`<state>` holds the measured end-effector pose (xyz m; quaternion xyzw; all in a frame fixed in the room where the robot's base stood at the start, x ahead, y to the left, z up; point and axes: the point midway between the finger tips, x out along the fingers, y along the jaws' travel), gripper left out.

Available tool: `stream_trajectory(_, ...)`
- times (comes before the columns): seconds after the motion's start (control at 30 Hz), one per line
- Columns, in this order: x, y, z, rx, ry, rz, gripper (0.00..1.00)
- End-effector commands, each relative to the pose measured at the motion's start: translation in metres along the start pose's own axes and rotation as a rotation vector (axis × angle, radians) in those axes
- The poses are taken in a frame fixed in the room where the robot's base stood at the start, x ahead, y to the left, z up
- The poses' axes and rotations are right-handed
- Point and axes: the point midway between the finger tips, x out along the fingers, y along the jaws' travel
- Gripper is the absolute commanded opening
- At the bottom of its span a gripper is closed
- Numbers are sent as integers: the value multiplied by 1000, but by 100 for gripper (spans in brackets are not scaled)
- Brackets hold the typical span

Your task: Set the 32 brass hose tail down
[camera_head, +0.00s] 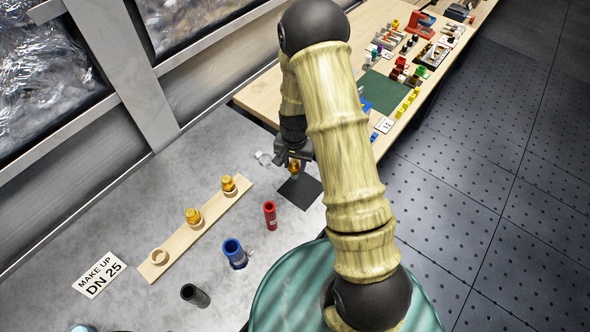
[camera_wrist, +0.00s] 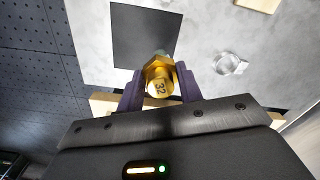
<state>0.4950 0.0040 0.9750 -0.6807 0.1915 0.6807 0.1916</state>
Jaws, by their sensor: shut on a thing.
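My gripper (camera_wrist: 159,86) is shut on the 32 brass hose tail (camera_wrist: 158,76), a gold-coloured fitting with a hex part and "32" on its end. In the head view the brass tail (camera_head: 294,166) hangs below my gripper (camera_head: 294,160), over or just beside a dark square mat (camera_head: 300,192). The wrist view also shows the dark mat (camera_wrist: 140,30), beyond and to the left of the tail. I cannot tell whether the tail's lower end touches anything.
A wooden strip (camera_head: 210,208) holds two brass fittings and a ring. Red (camera_head: 270,215), blue (camera_head: 235,253) and black (camera_head: 195,295) hose pieces stand nearby. A clear ring-like clamp (camera_head: 263,158) lies left of my gripper. A "DN 25" card (camera_head: 100,275) lies at left. A wooden bench (camera_head: 385,60) with many small parts is behind.

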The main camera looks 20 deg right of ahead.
Motion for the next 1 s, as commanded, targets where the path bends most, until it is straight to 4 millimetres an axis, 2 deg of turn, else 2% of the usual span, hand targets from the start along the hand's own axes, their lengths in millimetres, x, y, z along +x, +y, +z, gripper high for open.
stream_trajectory(0.17,10,2,0,2,-3,2,10)
stream_trajectory(0.4,38,2,0,2,-3,2,10)
stream_trajectory(0.83,45,1,0,1,0,0,10)
stream_trajectory(0.87,45,1,0,1,0,0,40)
stream_trajectory(0.93,44,1,0,1,0,0,53)
stream_trajectory(0.97,44,1,0,1,0,0,57)
stream_trajectory(1.0,44,1,0,1,0,0,57)
